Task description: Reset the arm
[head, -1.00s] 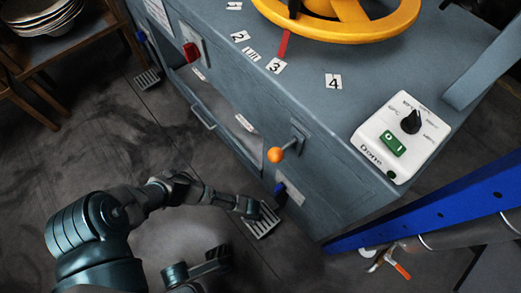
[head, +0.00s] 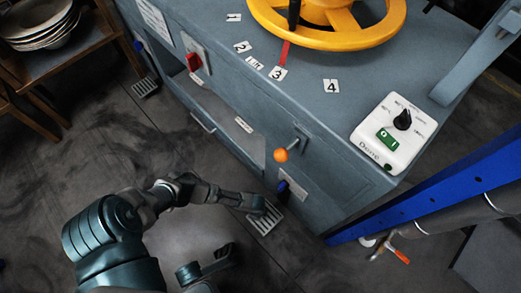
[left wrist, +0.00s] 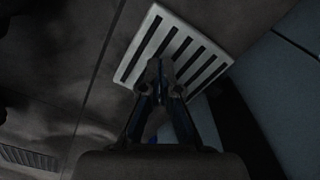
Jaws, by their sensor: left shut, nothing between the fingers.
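My left arm comes in from the lower left of the head view and reaches right, low over the dark floor. My left gripper (head: 262,204) is at the arm's far end, beside the grey press and over a slotted floor grate (head: 265,219). In the left wrist view the left gripper (left wrist: 163,76) is shut and empty, its fingertips together in front of the pale grate (left wrist: 178,38). I cannot tell how far it is above the grate. My right gripper is not in view.
The grey press (head: 300,100) stands close to the right of my gripper. An orange-knobbed lever (head: 281,155) and a blue-tipped one (head: 283,187) stick out of its side. A white control box (head: 394,134) and yellow wheel (head: 330,38) sit on top. Open floor lies left.

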